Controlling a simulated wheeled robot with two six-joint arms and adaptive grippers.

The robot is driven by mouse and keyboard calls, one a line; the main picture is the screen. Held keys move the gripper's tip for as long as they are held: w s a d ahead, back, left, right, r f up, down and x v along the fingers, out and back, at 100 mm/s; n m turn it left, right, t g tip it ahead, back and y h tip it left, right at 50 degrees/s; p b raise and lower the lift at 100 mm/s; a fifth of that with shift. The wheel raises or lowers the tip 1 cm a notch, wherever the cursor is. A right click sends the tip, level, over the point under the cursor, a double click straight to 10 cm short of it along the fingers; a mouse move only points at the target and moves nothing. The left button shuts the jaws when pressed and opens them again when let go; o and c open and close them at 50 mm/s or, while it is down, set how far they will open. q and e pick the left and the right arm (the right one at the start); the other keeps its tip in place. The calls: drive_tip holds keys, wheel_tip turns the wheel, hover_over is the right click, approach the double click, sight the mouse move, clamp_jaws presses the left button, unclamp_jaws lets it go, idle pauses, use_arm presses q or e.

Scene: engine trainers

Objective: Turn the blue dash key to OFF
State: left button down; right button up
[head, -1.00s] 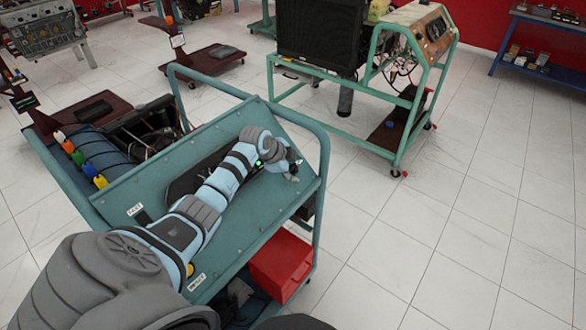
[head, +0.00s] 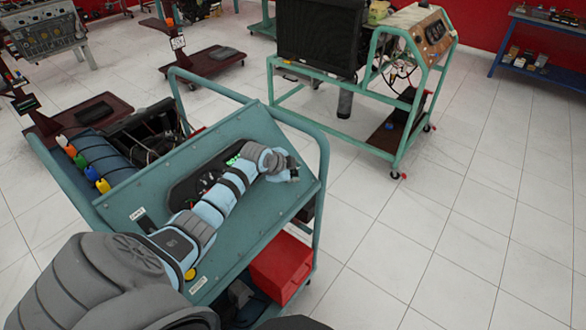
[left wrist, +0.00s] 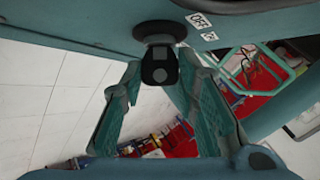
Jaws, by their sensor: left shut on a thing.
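The dash key (left wrist: 160,66) shows in the left wrist view as a dark, rounded head in a round black switch base on the teal panel; I see no blue on it. A white OFF label (left wrist: 199,20) is to the right of the base. My left gripper (left wrist: 162,84) has a finger on each side of the key head and is shut on it. In the head view my left gripper (head: 291,172) is at the right end of the sloped dash panel (head: 285,132), and the key is hidden there. My right gripper is not in view.
A dark gauge cluster (head: 192,182) lies partly under my left arm. The teal trainer frame has a raised tube rail (head: 322,160) close to the gripper. A red box (head: 281,268) is on the lower shelf. Another engine trainer (head: 398,130) stands behind, with open tiled floor between.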

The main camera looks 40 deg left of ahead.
use_arm(q)
drive_tip(key=shift+s+d+n+t+y+p, duration=0.15)
drive_tip(key=shift+d+n+t+y+p, duration=0.05)
drive_tip(key=shift+n+t+y+p, duration=0.6)
drive_tip(key=shift+f+n+t+y+p, duration=0.2)
drive_tip(key=shift+n+t+y+p, duration=0.1)
drive_tip(key=shift+n+y, duration=0.3)
drive_tip(key=shift+d+f+n+t+y+b, duration=0.1)
drive_tip(key=shift+f+n+t+y+b, duration=0.2)
drive_tip(key=shift+n, duration=0.5)
drive_tip(key=shift+r+n+t+y+b, duration=0.1)
drive_tip(key=shift+n+t+y+b, duration=0.2)
drive_tip(key=shift+n+y+b, duration=0.7)
drive_tip(key=c, duration=1.2)
unclamp_jaws()
drive_tip(key=shift+c, duration=0.2)
drive_tip(key=shift+r, duration=0.1)
drive_tip(key=shift+s+d, duration=0.1)
